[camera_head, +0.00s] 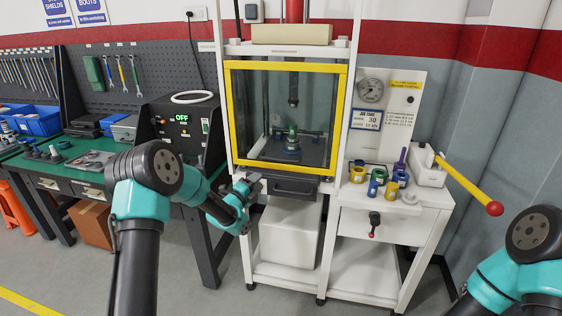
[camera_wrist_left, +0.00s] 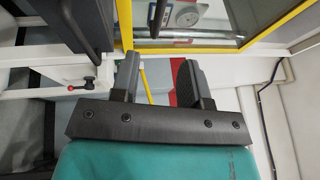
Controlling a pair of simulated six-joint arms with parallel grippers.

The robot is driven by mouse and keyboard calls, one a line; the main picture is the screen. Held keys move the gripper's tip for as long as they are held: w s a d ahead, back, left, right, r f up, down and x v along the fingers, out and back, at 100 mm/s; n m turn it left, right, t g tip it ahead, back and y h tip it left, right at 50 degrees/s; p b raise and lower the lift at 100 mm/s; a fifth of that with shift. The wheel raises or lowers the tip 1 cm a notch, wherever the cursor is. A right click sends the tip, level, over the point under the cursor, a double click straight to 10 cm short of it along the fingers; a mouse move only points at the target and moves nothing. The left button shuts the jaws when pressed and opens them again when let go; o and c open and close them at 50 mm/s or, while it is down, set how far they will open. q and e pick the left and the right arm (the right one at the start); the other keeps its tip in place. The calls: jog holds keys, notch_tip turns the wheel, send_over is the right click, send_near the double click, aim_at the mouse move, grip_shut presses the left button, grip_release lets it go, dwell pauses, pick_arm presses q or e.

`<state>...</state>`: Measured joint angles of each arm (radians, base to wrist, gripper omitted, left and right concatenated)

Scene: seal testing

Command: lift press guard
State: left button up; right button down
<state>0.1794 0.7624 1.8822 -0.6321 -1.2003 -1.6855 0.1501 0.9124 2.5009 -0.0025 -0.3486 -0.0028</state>
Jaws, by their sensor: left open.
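The press guard (camera_head: 285,67) is a clear panel in a yellow frame, down across the front of the white press. Its yellow frame (camera_wrist_left: 276,27) also shows in the wrist view. A dark handle (camera_head: 294,188) sits at the guard's lower edge. My left gripper (camera_head: 253,182) is just left of this handle, slightly apart from it in the picture. In the wrist view its two dark fingers (camera_wrist_left: 157,65) are spread with nothing held between them. My right arm shows at the lower right of the head view, but its gripper is out of frame.
A white side table (camera_head: 400,222) right of the press holds several coloured parts and a yellow lever (camera_head: 466,184) with a red knob. A dark control box (camera_head: 182,130) and green workbench stand left. A seal fixture (camera_head: 291,141) stands behind the guard.

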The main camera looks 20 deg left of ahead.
aim_at(281, 160)
pick_arm(q)
jog(key=x, duration=1.5)
jog(key=shift+w+d+r, duration=0.1)
jog(key=shift+w, duration=0.1)
grip_shut()
